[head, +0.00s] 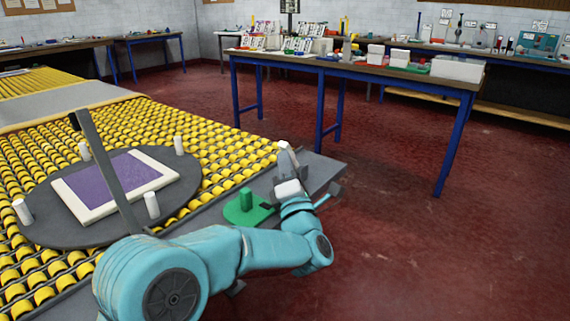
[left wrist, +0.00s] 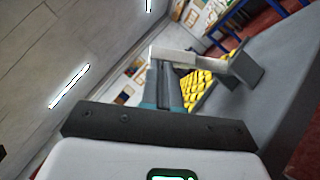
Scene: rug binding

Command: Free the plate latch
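A round dark grey plate (head: 185,213) lies over the yellow rollers in the head view. On it lies a purple rug piece (head: 112,181) with a cream border (head: 97,213), ringed by several short white pegs (head: 152,205). I cannot tell which part is the latch. My left gripper (head: 290,165) is right of the green knob, over the grey edge's end. Its fingers are too small to read, and the left wrist view does not settle their gap. My right gripper is not seen.
Yellow rollers (head: 215,135) fill the table's left side. A blue-legged workbench (head: 350,66) with boxes and tools stands behind. Red floor (head: 400,240) is clear at right.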

